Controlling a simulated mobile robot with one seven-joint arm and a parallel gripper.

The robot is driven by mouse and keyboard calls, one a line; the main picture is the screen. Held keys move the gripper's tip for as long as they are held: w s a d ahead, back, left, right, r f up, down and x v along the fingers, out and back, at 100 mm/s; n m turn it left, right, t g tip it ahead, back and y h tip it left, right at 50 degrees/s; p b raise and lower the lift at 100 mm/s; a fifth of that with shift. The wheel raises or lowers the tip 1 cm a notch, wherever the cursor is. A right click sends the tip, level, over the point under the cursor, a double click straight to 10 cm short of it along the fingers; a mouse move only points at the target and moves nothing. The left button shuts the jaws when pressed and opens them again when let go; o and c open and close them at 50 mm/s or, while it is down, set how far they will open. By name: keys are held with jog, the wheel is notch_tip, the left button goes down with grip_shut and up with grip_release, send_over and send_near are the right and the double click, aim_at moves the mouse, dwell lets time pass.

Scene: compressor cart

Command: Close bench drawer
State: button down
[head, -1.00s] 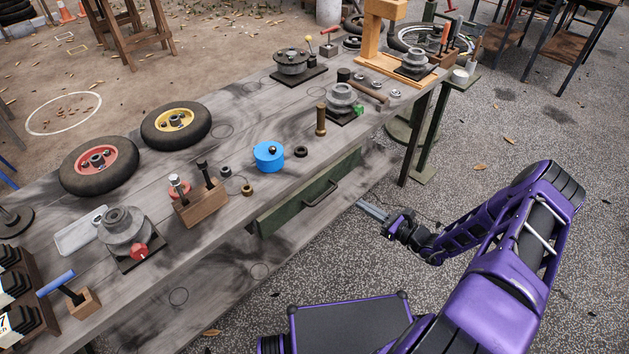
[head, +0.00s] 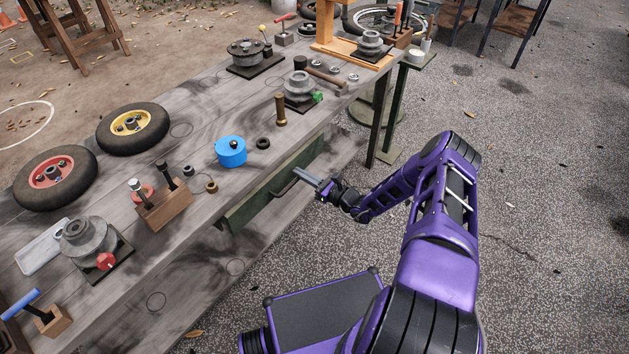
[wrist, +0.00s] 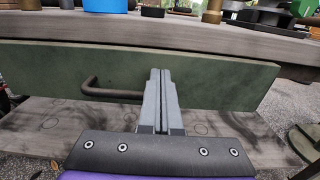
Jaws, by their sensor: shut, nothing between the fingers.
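The bench drawer has a green front (head: 262,197) under the near edge of the grey wooden bench top (head: 190,235). In the wrist view the drawer front (wrist: 215,79) spans most of the picture, with a dark bar handle (wrist: 115,93) left of centre. The drawer front stands out a little from the bench edge. My gripper (head: 305,177) is shut and empty, with its fingers pointing at the drawer front near the right end of the handle. In the wrist view my gripper (wrist: 160,75) overlaps the drawer front; I cannot tell whether the tips touch it.
On the bench top stand a blue cylinder (head: 231,152), a brown upright peg (head: 281,108), a wooden block with bolts (head: 164,204) and two wheels, one yellow-hubbed (head: 132,123), one red-hubbed (head: 54,178). A lower shelf (head: 225,270) lies under the drawer.

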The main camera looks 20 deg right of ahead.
aim_at(290, 168)
jog(key=shift+w+a, duration=0.45)
jog(key=shift+w, duration=0.15)
jog(key=shift+w, duration=0.1)
jog(key=b+x, duration=0.2)
jog(key=x, duration=0.1)
jog(key=shift+w+a+f, duration=0.15)
jog(key=shift+w+f, duration=0.05)
jog(key=shift+w+a+r+b, duration=0.2)
jog(key=shift+w+b, duration=0.1)
jog(key=shift+r, duration=0.2)
